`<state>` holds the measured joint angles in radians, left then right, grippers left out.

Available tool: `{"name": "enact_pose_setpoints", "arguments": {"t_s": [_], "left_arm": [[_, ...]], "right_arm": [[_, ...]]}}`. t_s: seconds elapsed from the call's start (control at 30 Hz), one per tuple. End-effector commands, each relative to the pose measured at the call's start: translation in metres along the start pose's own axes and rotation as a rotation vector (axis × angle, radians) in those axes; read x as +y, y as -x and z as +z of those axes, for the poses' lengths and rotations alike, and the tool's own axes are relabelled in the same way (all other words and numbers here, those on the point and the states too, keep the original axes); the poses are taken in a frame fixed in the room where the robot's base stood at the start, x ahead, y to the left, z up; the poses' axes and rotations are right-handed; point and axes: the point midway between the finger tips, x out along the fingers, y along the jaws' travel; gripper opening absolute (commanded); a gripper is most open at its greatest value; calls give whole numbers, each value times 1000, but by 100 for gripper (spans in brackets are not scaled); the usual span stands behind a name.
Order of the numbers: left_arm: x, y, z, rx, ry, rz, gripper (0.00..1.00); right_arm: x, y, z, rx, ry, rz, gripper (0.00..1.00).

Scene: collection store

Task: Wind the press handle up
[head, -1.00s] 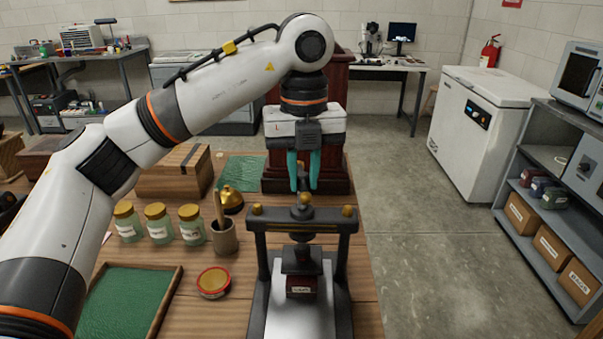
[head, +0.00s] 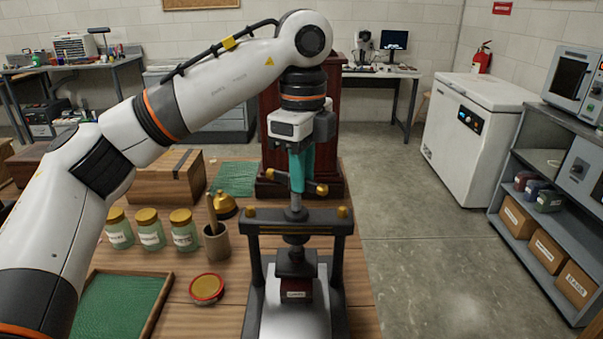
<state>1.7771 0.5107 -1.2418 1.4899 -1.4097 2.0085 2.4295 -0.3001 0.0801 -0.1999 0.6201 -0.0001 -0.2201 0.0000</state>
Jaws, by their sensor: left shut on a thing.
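The black press (head: 258,215) stands at the front of the wooden table. Its crossbar has gold caps on both ends. The press handle (head: 316,187), a short dark bar with gold ends, sits on top of the spindle (head: 295,212) and points slantwise to the lower right. My left gripper (head: 299,178) points down with its teal fingers shut on the handle; the fingers partly hide it. Below, the dark pressing block (head: 296,263) is just above or on a small dark red labelled item (head: 296,290); I cannot tell whether they touch. My right gripper is not in view.
Several gold-lidded jars (head: 150,230), a brush pot (head: 216,242), a gold bell (head: 224,206) and a red-rimmed tin (head: 207,289) stand left of the press. A green-lined tray (head: 160,315) lies front left. A dark wooden cabinet (head: 327,120) rises behind. Open floor lies right.

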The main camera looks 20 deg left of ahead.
Motion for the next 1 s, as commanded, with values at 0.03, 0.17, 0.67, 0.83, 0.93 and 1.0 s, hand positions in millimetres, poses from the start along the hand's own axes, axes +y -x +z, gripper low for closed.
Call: {"name": "enact_pose_setpoints", "arguments": {"t_s": [0.03, 0.17, 0.67, 0.83, 0.93, 1.0], "left_arm": [[1, 2, -1, 1, 35, 7, 0], [2, 2, -1, 0, 107, 6, 0], [3, 3, -1, 0, 210, 6, 0], [3, 3, -1, 0, 210, 6, 0], [3, 3, -1, 0, 209, 6, 0], [3, 3, -2, 0, 209, 6, 29]], "right_arm": [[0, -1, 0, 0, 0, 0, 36], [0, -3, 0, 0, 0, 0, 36], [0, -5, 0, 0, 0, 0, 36], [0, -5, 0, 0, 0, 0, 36], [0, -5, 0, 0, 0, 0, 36], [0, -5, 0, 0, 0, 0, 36]]}}
